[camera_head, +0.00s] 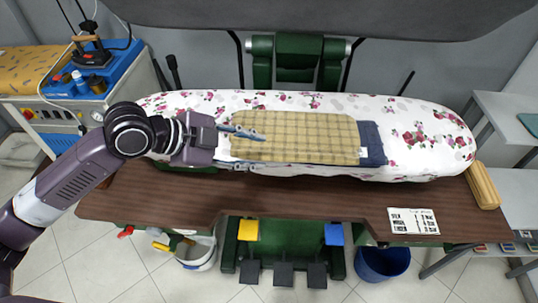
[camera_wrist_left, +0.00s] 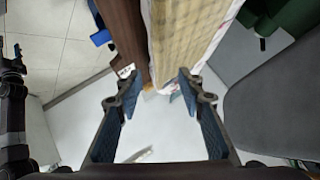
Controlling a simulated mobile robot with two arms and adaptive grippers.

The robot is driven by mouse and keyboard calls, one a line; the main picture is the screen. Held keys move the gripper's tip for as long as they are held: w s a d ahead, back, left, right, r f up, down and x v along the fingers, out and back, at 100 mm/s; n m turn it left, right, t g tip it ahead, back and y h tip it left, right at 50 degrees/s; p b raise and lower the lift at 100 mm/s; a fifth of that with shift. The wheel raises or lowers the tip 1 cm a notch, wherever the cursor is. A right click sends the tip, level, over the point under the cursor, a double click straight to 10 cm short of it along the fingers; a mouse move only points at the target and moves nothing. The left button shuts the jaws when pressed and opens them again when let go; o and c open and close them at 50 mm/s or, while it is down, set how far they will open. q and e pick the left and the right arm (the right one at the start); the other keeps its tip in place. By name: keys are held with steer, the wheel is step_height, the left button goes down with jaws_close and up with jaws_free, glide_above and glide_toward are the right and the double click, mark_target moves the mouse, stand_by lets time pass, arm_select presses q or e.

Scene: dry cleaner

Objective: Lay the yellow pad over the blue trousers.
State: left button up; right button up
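The yellow checked pad (camera_head: 305,138) lies flat on the flowered ironing board. It also shows in the left wrist view (camera_wrist_left: 180,40). The pad covers most of the folded blue trousers (camera_head: 373,143); a dark blue strip of them shows past its right end, and a little blue shows at its left end. My left gripper (camera_head: 254,150) is over the left part of the pad, its fingers spread and pointing right. In the left wrist view the gripper (camera_wrist_left: 157,74) is open with nothing between its fingers. Whether it touches the pad I cannot tell.
The flowered board (camera_head: 425,135) stands on a brown table (camera_head: 300,200). A printed card (camera_head: 413,221) lies at the front right and a tan block (camera_head: 482,186) at the right end. An iron (camera_head: 91,52) stands on the left cabinet. The board's right end is clear.

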arm_select(q)
steer(key=shift+v, duration=1.2)
